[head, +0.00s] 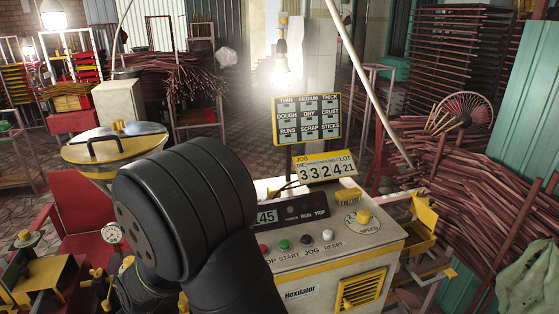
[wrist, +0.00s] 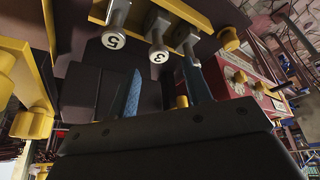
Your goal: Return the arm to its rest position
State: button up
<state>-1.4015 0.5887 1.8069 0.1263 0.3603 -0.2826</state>
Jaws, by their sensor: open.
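In the wrist view, my gripper (wrist: 160,68) shows two blue fingers standing apart, with nothing visible between them. Numbered metal pegs marked 5 (wrist: 114,38) and 3 (wrist: 158,54) hang close ahead of the fingers. I cannot tell whether the fingers touch them. In the head view, my black arm fills the lower middle and hides my gripper. It stands in front of the control console (head: 375,248), covering part of its left side.
The console carries buttons, a speed knob (head: 363,216), a job counter (head: 325,171) and a label board (head: 306,119). Yellow knobs (wrist: 32,124) and a red box (wrist: 245,85) flank my gripper. Stick bundles fill the right side.

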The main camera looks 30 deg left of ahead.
jog(key=v, duration=0.5)
jog(key=x, duration=1.1)
jog(key=shift+a+f, duration=0.15)
jog(key=shift+f, duration=0.2)
jog(key=shift+a+f, duration=0.1)
jog(key=shift+a, duration=0.1)
notch_tip(320, 180, up, 10)
jog(key=shift+f, duration=0.1)
jog(key=w+a+r+m, duration=0.1)
jog(key=w+a+r, duration=0.2)
jog(key=w+r, duration=0.7)
jog(key=w, duration=1)
notch_tip(320, 180, down, 8)
jog(key=n, duration=0.1)
jog(key=shift+d, duration=0.4)
jog(key=shift+r, duration=0.15)
